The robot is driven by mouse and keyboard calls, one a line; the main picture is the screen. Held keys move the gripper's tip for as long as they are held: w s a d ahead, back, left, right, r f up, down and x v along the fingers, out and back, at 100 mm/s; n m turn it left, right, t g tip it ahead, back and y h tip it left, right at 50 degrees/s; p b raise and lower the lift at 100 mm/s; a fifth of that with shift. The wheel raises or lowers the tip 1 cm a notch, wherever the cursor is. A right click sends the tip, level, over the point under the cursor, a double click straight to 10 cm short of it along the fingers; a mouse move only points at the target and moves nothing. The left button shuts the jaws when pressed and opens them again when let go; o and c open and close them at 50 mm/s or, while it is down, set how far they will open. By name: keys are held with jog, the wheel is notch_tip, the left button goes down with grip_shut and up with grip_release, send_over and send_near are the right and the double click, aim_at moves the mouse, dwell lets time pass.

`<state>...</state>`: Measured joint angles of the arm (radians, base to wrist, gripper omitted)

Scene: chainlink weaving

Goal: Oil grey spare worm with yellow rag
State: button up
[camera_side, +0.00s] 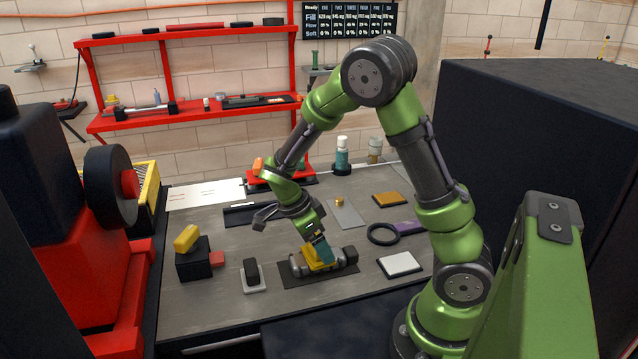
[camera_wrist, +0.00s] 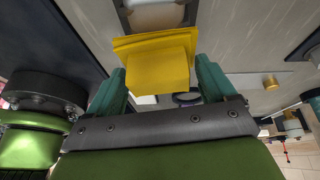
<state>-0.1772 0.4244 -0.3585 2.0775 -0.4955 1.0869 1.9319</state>
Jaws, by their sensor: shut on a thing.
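The grey spare worm (camera_side: 297,264) lies sideways on a dark mat (camera_side: 305,283) near the front middle of the bench. My gripper (camera_side: 321,250) points down over it, shut on the yellow rag (camera_side: 316,263). In the side view the rag sits at the middle of the worm and appears to touch it, with the worm's ends showing on both sides. In the wrist view the folded rag (camera_wrist: 158,65) is between my two teal fingers. A grey part of the worm (camera_wrist: 155,15) shows beyond the rag; the contact itself is hidden.
Left of the mat are a small upright black-and-white piece (camera_side: 252,276) and a black block (camera_side: 194,262) with a yellow piece on top. Right are a white pad (camera_side: 400,264) and a black ring (camera_side: 383,235). A red machine (camera_side: 88,270) borders the bench's left.

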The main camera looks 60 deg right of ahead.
jog(key=shift+s+d, duration=1.95)
jog(key=shift+w+a, duration=3.95)
jog(key=shift+a, duration=0.05)
jog(key=shift+w+a+r, duration=0.1)
jog(key=shift+r, duration=0.05)
notch_tip(320, 180, up, 8)
